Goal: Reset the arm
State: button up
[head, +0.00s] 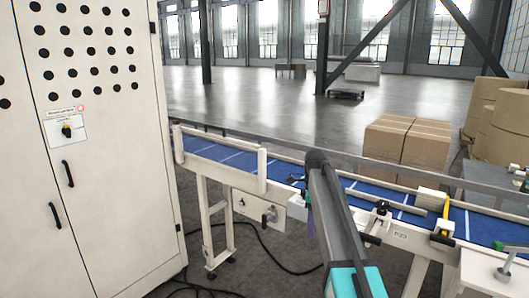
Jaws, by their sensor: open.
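My arm (341,221) rises from the bottom edge, with a grey link and a teal band low down. What looks like my gripper (297,183) shows small and dark just left of the arm's upper end, in front of the conveyor. The arm link hides part of it. It is open, and I see nothing held in it.
A blue belt conveyor (235,156) with pale rails runs across behind my arm. A tall white cabinet (105,200) stands at the left. Stacked cardboard boxes (405,140) stand beyond the belt. Black cables lie on the floor below. Open floor (260,95) stretches behind.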

jog(key=s+f+n+g, duration=0.1)
jog(key=s+f+n, duration=0.2)
jog(key=s+f, duration=0.55)
jog(key=s+f+n, duration=0.4)
jog(key=f, duration=1)
jog(key=s+f+n+g, duration=0.1)
jog(key=s+f+n, duration=0.2)
jog(key=s+f, duration=0.6)
jog(key=s+f+n+g, duration=0.1)
jog(key=s+f+n, duration=0.2)
jog(key=s+f, duration=0.4)
jog(key=s+f+n+g, duration=0.1)
jog(key=s+f+n, duration=0.3)
jog(key=s, duration=1)
jog(key=s+f+n+b, duration=0.1)
jog(key=s+f+n, duration=0.3)
jog(key=s+f, duration=0.5)
jog(key=shift+s+f+g, duration=0.35)
jog(key=shift+s+g, duration=0.05)
jog(key=shift+s, duration=0.4)
jog(key=shift+d, duration=0.1)
